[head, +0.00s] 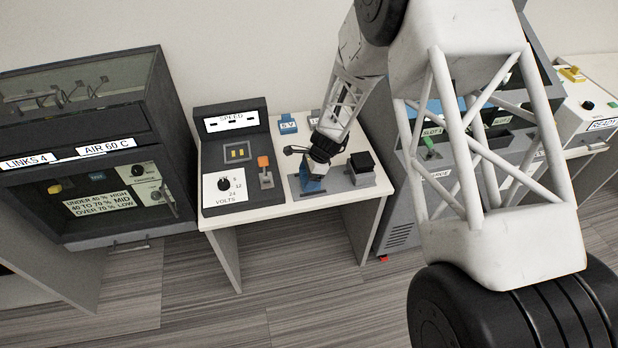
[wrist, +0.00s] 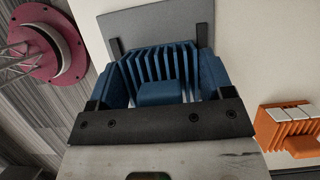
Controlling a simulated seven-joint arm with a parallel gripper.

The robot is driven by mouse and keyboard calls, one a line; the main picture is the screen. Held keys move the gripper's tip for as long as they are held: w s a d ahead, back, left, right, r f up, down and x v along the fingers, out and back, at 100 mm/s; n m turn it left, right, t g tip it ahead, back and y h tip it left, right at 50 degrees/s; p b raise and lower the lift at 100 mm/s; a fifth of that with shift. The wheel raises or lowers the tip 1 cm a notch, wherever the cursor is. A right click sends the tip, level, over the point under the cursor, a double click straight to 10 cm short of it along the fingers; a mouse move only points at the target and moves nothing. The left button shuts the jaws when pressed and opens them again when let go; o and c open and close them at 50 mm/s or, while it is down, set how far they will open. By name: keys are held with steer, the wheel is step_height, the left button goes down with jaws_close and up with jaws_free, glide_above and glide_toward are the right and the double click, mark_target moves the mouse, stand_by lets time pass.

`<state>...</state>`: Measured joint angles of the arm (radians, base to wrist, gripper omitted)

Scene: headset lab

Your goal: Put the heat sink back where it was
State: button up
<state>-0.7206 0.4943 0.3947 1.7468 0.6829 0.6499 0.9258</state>
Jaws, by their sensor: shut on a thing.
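The heat sink (wrist: 160,66) is blue with a row of upright fins and a small block at its near side. It sits between the fingers of my gripper (wrist: 160,88) in the wrist view. In the head view my gripper (head: 316,166) points down at the white bench and is shut on the blue heat sink (head: 312,185). The heat sink is at the left part of a grey plate (head: 338,188). The wrist view shows a grey plate (wrist: 155,22) beyond the fins. I cannot tell whether the heat sink touches the plate.
An orange finned part (wrist: 286,125) shows at the wrist view's right. A dark cabinet (head: 95,150) stands far left.

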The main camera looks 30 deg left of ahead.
mark_target(303, 175)
steer(key=shift+r, duration=0.2)
steer(key=shift+r, duration=1.45)
steer(key=shift+s+d+r, duration=0.2)
steer(key=s+d+r, duration=0.1)
steer(key=s+d, duration=0.9)
steer(key=d, duration=0.1)
steer(key=shift+s+r, duration=0.2)
steer(key=shift+s, duration=0.2)
steer(key=w+a, duration=0.3)
steer(key=a, duration=0.1)
steer(key=w+a, duration=0.7)
steer(key=a, duration=0.2)
steer(key=shift+w+f, duration=0.2)
steer(key=shift+f, duration=0.1)
